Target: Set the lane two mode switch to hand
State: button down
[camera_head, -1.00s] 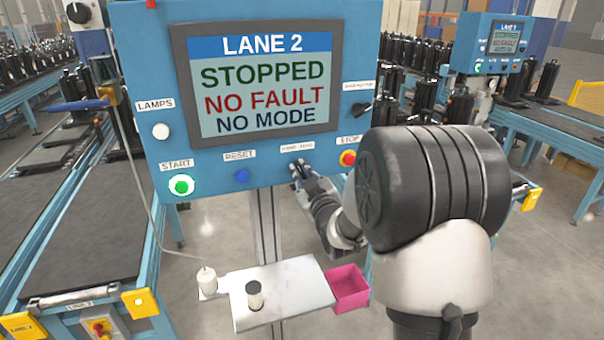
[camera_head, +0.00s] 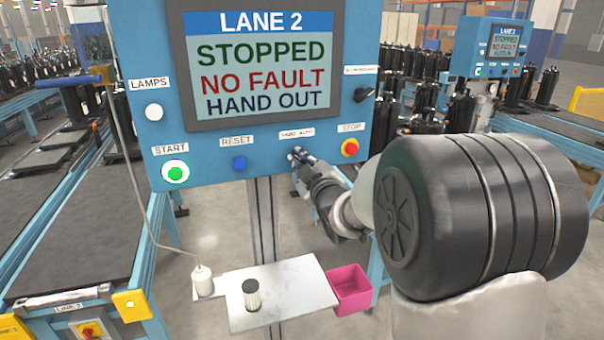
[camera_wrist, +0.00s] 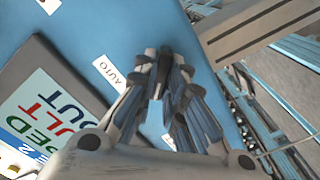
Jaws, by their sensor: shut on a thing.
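The lane two panel (camera_head: 210,155) is blue, with a screen (camera_head: 262,65) reading LANE 2, STOPPED, NO FAULT, HAND OUT. The mode switch is a small dark knob below its hand/auto label (camera_head: 297,133), between the RESET and STOP buttons. My gripper (camera_head: 298,157) is at the switch, which it mostly hides in the head view. In the wrist view the fingers of my gripper (camera_wrist: 166,72) are shut on the dark knob (camera_wrist: 165,62), beside the AUTO label (camera_wrist: 109,73). The knob's exact angle is hard to see.
The blue RESET button (camera_head: 239,163) and green START button (camera_head: 175,172) are to the left. The red STOP button (camera_head: 350,147) and a black selector (camera_head: 363,94) are close on the right. A white shelf (camera_head: 290,290) and pink bin (camera_head: 350,288) sit below.

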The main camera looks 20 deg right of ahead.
dwell(0.3)
jog(key=c, duration=1.7)
grip_release()
jog(key=shift+o, duration=0.2)
jog(key=s, duration=1.2)
